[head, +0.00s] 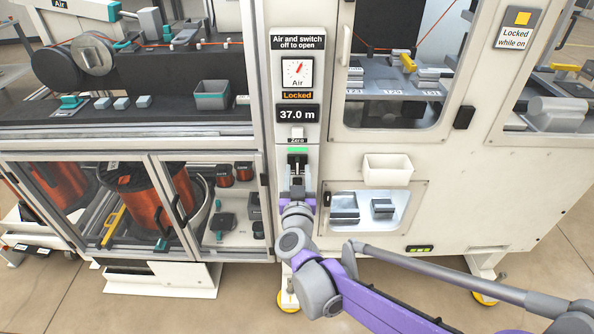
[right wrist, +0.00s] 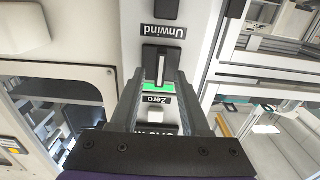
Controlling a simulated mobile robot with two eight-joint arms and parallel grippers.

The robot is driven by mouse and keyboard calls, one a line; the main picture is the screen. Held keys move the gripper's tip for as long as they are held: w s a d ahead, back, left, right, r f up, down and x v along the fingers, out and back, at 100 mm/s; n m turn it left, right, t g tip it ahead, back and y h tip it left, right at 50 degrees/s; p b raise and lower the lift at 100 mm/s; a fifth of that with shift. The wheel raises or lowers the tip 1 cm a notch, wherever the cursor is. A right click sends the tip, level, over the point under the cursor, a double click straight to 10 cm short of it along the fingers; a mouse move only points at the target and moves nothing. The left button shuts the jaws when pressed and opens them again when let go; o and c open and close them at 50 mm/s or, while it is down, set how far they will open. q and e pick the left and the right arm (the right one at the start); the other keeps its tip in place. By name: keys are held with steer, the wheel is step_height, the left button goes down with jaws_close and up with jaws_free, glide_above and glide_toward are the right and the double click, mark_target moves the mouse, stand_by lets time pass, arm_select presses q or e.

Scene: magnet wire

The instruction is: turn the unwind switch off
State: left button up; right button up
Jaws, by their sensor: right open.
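The unwind switch is a black plate (head: 297,158) on the narrow white panel of the machine, just below a lit green strip (head: 298,150). In the right wrist view the picture is upside down; the switch's pale lever (right wrist: 161,70) points toward the green strip (right wrist: 158,88), and the "Unwind" label (right wrist: 163,31) is beyond it. My right gripper (head: 297,178) is in front of the switch. Its open fingers (right wrist: 160,84) stand on either side of the lever, with gaps visible; whether they touch it cannot be told. My left gripper is not in view.
Above the switch are the white Zero button (head: 297,132), a 37.0 m display (head: 297,114), an orange "Locked" sign (head: 297,95) and the Air dial (head: 297,72). A white bin (head: 388,169) juts out at right. Glass doors (head: 150,205) with copper spools are at left.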

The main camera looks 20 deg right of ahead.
steer(key=shift+x, duration=0.9)
jaws_close()
